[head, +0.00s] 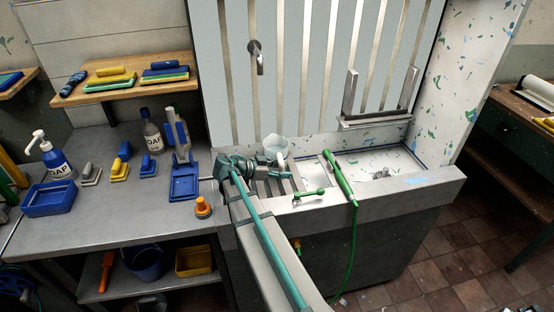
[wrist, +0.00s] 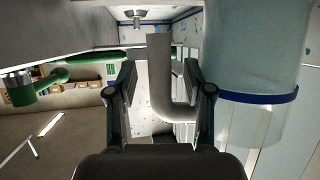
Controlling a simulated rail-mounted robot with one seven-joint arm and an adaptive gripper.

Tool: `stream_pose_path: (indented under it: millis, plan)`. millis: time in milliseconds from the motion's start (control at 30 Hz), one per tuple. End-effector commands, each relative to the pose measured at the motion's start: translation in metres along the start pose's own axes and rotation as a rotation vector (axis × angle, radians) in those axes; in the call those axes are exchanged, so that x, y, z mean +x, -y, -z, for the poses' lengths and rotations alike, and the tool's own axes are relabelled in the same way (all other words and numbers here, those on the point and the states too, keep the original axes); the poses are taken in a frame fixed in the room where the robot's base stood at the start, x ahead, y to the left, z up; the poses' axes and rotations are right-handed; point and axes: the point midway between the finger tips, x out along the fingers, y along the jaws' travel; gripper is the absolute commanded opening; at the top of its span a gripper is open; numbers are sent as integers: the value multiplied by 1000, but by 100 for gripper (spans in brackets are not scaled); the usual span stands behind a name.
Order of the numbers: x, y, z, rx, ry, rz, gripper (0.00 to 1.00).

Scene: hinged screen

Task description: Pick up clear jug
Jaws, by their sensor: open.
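The clear jug (head: 275,146) is a pale, see-through vessel above the left part of the sink, at the back. In the wrist view a large, pale see-through body that looks like the jug (wrist: 255,55) fills the right side, with a blue band across it. A grey curved strip, seemingly its handle (wrist: 160,85), shows between my fingers. My gripper (wrist: 158,75) is open, with one finger on each side of this strip; I cannot tell whether either touches it. In the head view my gripper (head: 270,170) is beside and just below the jug, partly hiding its lower part.
A green spray handle (head: 341,178) with a hose and a green lever tap (head: 308,195) are right of my gripper. Soap bottles and blue trays crowd the left counter (head: 115,215). The sink's right basin (head: 385,160) is mostly clear.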

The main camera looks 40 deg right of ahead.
Motion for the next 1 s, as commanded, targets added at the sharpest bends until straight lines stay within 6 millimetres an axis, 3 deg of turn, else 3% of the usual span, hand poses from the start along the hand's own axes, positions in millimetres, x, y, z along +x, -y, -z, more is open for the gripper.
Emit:
stream_pose_path:
  millis: [267, 567, 1000]
  plan:
    - [4, 0, -1, 0, 0, 1, 50]
    - [4, 0, 0, 0, 0, 1, 0]
    - [3, 0, 1, 2, -2, 1, 0]
